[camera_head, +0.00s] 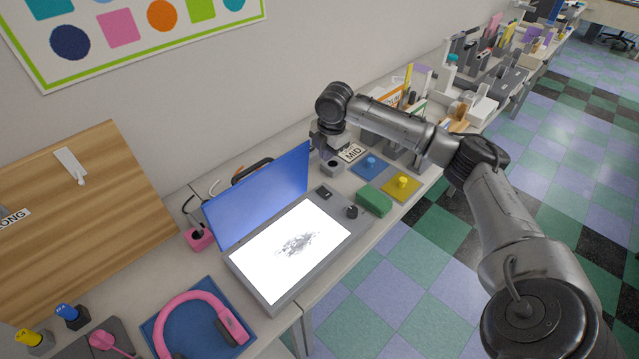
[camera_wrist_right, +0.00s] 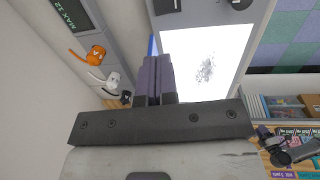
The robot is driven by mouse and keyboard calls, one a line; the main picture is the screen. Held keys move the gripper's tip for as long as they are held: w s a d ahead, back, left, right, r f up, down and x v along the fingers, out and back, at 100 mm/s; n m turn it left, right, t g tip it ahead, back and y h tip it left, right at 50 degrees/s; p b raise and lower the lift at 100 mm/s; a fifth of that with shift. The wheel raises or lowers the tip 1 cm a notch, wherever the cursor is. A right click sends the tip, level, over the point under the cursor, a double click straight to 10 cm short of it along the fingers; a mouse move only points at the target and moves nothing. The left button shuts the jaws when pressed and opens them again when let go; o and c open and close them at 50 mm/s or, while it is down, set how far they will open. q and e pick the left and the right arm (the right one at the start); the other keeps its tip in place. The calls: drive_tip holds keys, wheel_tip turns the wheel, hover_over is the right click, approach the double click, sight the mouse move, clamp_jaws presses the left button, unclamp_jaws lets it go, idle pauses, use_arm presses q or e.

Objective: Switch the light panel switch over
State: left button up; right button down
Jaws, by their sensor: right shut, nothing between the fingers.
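The light panel (camera_head: 262,285) is a grey box with a bright white lit surface bearing a grey speckled pattern. Its blue lid (camera_head: 262,194) stands raised at the back. A small dark switch (camera_head: 325,193) sits on the panel's right end strip, near a round black knob (camera_head: 352,211). My right gripper (camera_head: 329,150) is behind and above that end, apart from the switch. In the right wrist view its fingers (camera_wrist_right: 155,78) are together and empty, with the lit surface (camera_wrist_right: 205,65) beside them. A dark piece, likely the switch (camera_wrist_right: 166,5), shows at the top edge. My left gripper is not in view.
Pink headphones (camera_head: 195,315) lie on a blue mat at the front left. A green block (camera_head: 374,200), a yellow pad (camera_head: 401,186) and a blue pad (camera_head: 370,167) lie right of the panel. A wooden board (camera_head: 95,215) leans on the wall.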

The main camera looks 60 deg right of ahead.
drive_tip(key=p, duration=0.1)
approach(322, 190)
drive_tip(key=f, duration=0.4)
drive_tip(key=w+f, duration=0.1)
drive_tip(key=f, duration=0.1)
drive_tip(key=shift+f, duration=0.7)
drive_tip(key=shift+d, duration=0.1)
